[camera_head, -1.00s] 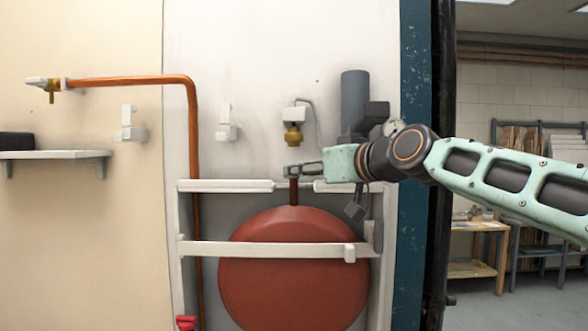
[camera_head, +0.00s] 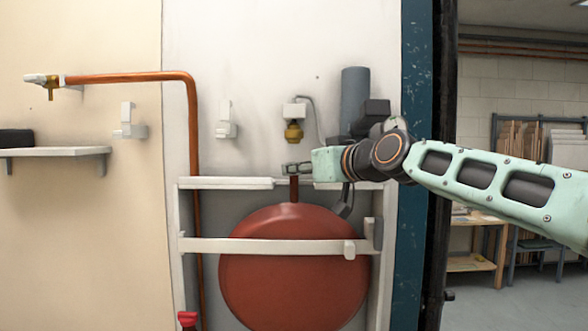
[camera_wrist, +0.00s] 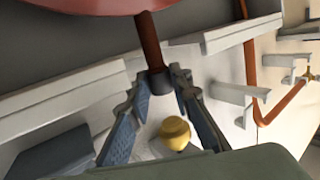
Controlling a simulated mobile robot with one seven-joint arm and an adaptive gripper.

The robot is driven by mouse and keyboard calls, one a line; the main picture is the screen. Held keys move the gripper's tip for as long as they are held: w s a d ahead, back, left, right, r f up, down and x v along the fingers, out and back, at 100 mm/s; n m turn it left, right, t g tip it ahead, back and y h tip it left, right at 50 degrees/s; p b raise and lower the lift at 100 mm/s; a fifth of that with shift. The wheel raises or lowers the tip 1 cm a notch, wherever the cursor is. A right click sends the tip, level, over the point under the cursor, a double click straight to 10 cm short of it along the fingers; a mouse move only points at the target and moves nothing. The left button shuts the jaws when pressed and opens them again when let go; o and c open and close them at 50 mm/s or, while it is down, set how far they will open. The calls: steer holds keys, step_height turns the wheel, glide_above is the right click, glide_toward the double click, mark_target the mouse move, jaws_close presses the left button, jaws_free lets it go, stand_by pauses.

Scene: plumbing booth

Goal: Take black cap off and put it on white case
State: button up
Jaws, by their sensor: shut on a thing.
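A black cap (camera_wrist: 161,84) sits at the end of the thin pipe (camera_head: 294,190) on top of the red tank (camera_head: 292,265). My gripper (camera_head: 292,168) is at the top of this pipe in the head view. In the wrist view, its blue-padded fingers (camera_wrist: 160,80) close around the black cap, which still lines up with the pipe end. I cannot see any gap between cap and pipe. A small white case (camera_head: 295,111) is on the wall above, with a brass fitting (camera_head: 293,132) under it.
A white frame (camera_head: 225,184) surrounds the tank. A grey cylinder (camera_head: 355,95) stands right of the white case. A copper pipe (camera_head: 192,130) and white brackets (camera_head: 226,120) are to the left. The wall between bracket and case is free.

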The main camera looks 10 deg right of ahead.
steer(key=s+a+r+b, duration=0.1)
steer(key=s+b, duration=0.1)
steer(key=s, duration=0.6)
steer(key=s+a+r+b, duration=0.2)
steer(key=s+b, duration=0.1)
steer(key=s, duration=0.6)
steer(key=shift+s+a+r, duration=0.15)
steer(key=shift+s+r, duration=0.05)
steer(key=shift+s, duration=0.05)
stand_by(0.4)
